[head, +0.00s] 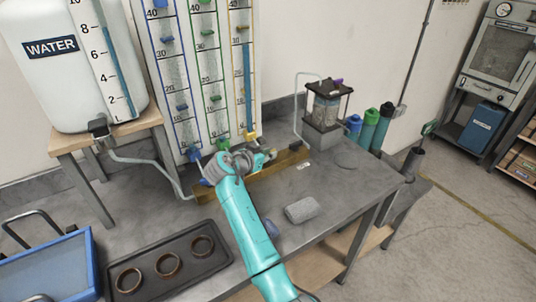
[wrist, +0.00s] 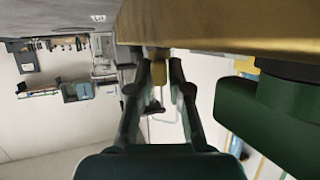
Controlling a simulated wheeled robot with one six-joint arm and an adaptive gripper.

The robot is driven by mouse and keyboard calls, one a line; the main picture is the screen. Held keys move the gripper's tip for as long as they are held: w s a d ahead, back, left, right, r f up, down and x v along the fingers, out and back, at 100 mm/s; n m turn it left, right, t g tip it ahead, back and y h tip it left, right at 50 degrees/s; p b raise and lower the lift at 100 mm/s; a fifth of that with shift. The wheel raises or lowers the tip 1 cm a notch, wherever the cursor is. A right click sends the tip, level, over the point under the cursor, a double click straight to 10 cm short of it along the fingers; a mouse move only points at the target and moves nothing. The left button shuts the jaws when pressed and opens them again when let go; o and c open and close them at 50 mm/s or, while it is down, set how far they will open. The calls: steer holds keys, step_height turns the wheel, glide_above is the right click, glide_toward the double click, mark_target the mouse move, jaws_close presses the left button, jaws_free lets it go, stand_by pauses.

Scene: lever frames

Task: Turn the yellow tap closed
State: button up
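The yellow tap (head: 251,138) sits at the foot of the yellow-edged gauge column, the rightmost of three. My gripper (head: 268,156) is at the wooden rail just in front of it, and the gripper and wrist hide part of the tap. In the wrist view, a yellow piece (wrist: 159,68), likely the tap's handle, lies between or just beyond the fingertips of my gripper (wrist: 160,75). The fingers are drawn in close on both sides of it. Whether they touch it is too small to tell. The handle's angle is not clear.
The green tap (head: 224,143) is close to my wrist; its large handle (wrist: 285,115) fills the right of the wrist view. The blue tap (head: 195,154) is further left. A lantern-like jar (head: 326,105) stands to the right. A grey roll (head: 301,210) lies on the bench.

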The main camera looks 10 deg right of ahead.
steer(key=shift+o, duration=1)
steer(key=v, duration=1.2)
